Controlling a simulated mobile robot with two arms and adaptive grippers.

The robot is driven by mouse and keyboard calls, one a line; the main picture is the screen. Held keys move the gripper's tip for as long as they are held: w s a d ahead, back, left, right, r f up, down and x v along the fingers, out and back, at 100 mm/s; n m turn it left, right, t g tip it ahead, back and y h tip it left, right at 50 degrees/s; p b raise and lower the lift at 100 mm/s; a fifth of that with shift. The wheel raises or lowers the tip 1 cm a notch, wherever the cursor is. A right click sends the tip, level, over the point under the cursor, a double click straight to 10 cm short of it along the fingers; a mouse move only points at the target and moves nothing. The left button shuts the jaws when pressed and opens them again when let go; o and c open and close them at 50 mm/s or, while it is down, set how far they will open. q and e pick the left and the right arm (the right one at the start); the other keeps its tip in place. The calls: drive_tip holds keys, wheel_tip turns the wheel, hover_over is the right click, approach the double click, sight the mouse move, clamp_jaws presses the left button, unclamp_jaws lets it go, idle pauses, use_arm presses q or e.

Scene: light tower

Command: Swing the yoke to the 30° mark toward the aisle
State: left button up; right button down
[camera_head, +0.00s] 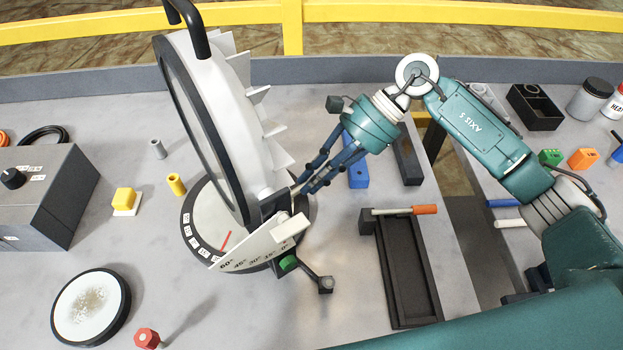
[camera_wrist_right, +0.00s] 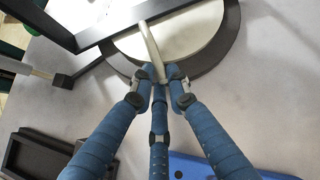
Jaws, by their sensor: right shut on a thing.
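The lamp (camera_head: 249,125), white with cooling fins and a dark-rimmed face, stands tilted on a round base (camera_head: 205,215). The black yoke (camera_head: 275,204) is at its lower right; black frame bars show in the right wrist view (camera_wrist_right: 110,34). A white scale plate (camera_head: 258,248) is marked 60°, 45°, 30°, 15° and 0°. A green knob (camera_head: 289,263) and a dark lever (camera_head: 312,275) sit beside it. My right gripper (camera_head: 298,190) is beside the yoke, its blue fingers shut on a pale rod (camera_wrist_right: 150,45). I cannot read the yoke's angle. My left gripper is not in view.
An open black tray (camera_head: 413,310) with an orange-handled tool (camera_head: 424,209) lies right of the lamp. A grey control box (camera_head: 35,195) and a round glass disc (camera_head: 90,307) are at left. A yellow rail (camera_head: 400,17) runs behind the table.

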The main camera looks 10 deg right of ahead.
drive_tip(key=c, duration=1.8)
unclamp_jaws()
drive_tip(key=shift+d+f, duration=0.15)
drive_tip(key=shift+f, duration=0.05)
drive_tip(key=shift+w+d, duration=0.1)
drive_tip(key=shift+w, duration=0.05)
drive_tip(key=shift+r, duration=0.15)
drive_tip(key=shift+d+r, duration=0.2)
drive_tip(key=shift+r, duration=0.05)
drive_tip(key=v, duration=1.1)
drive_tip(key=shift+w+d, duration=0.15)
